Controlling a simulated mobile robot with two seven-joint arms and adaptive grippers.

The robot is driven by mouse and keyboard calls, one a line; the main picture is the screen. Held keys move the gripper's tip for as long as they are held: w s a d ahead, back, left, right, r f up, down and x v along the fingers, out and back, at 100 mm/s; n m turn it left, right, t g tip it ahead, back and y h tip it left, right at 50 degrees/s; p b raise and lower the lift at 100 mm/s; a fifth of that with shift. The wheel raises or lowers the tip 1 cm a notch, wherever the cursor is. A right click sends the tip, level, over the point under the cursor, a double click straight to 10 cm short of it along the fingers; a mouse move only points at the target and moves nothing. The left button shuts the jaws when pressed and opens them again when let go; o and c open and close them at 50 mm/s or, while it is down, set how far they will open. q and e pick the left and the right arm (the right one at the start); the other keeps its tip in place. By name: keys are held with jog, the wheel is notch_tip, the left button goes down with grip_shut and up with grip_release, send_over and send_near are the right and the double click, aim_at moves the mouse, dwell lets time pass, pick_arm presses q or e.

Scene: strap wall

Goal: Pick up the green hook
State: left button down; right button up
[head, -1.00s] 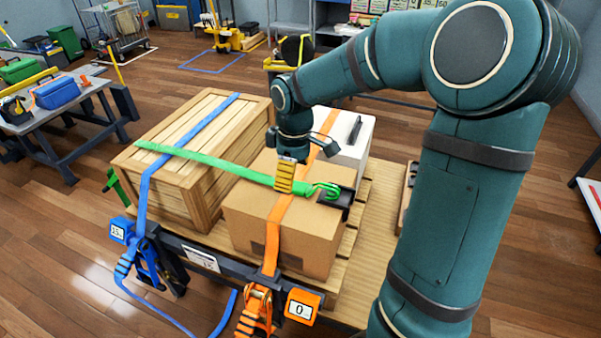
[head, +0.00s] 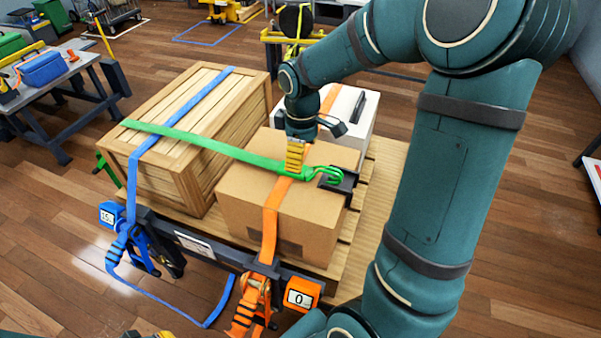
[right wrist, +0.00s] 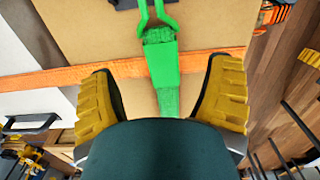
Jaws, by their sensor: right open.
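The green hook (head: 328,174) sits at the end of a green strap (head: 205,143), at a dark bracket (head: 343,183) on the cardboard box's right edge. In the right wrist view, the hook's two prongs (right wrist: 157,14) show at the top, with its green body below them. My right gripper (head: 294,160) points down over the strap just left of the hook. Its yellow fingers stand open on either side of the green strap end in the right wrist view (right wrist: 163,75); nothing is gripped. A yellow sliver (head: 165,334) at the bottom edge may be my left gripper.
A cardboard box (head: 235,205), a wooden crate (head: 185,180) and a white case (head: 360,125) stand on a pallet. An orange strap (head: 270,220) crosses the box near my right gripper. A blue strap (head: 180,128) crosses the crate. A workbench (head: 85,75) stands at left.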

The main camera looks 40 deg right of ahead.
notch_tip(320, 180, down, 6)
jog(key=shift+w+a+r+b, duration=0.15)
jog(key=shift+b, duration=0.8)
jog(key=c, duration=1.4)
